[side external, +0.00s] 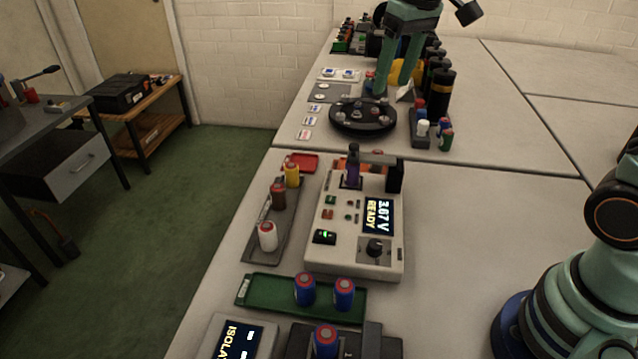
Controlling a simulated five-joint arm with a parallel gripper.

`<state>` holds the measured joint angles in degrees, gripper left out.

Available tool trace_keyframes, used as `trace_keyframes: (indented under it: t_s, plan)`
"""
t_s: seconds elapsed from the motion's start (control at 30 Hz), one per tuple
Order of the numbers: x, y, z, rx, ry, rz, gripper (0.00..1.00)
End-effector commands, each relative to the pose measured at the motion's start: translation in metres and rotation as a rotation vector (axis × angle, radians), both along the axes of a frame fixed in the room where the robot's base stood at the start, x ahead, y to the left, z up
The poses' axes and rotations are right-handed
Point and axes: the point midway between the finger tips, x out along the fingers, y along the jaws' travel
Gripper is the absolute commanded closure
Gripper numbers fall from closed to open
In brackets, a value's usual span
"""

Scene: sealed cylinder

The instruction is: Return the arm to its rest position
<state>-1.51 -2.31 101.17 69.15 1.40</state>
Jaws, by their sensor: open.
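A purple cylinder (353,168) stands upright in the cream tester (318,255), whose display reads 3.67 V READY.
A grey tray (258,252) holds yellow, brown and white cylinders. A green tray (262,290) holds two blue ones; another sits in a dark fixture at the front. A black turntable (362,129) and several cells lie farther back. Bare bench lies right of the tester.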

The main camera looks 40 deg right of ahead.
Motion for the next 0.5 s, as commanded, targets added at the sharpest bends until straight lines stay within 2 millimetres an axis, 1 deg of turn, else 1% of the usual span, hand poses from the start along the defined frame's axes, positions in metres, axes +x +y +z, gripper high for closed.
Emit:
trace_keyframes:
  t_s: [0.03,0.13,0.3,0.4,0.5]
  plan:
    - [-0.014,-0.002,0.003,0.000,-0.032,-0.001,0.41]
    - [-0.037,-0.004,0.001,0.000,-0.085,-0.001,0.41]
    - [-0.075,-0.007,-0.011,-0.001,-0.175,-0.002,0.41]
    - [-0.093,-0.009,-0.021,-0.002,-0.220,-0.003,0.41]
    - [-0.105,-0.010,-0.030,-0.003,-0.254,-0.003,0.41]
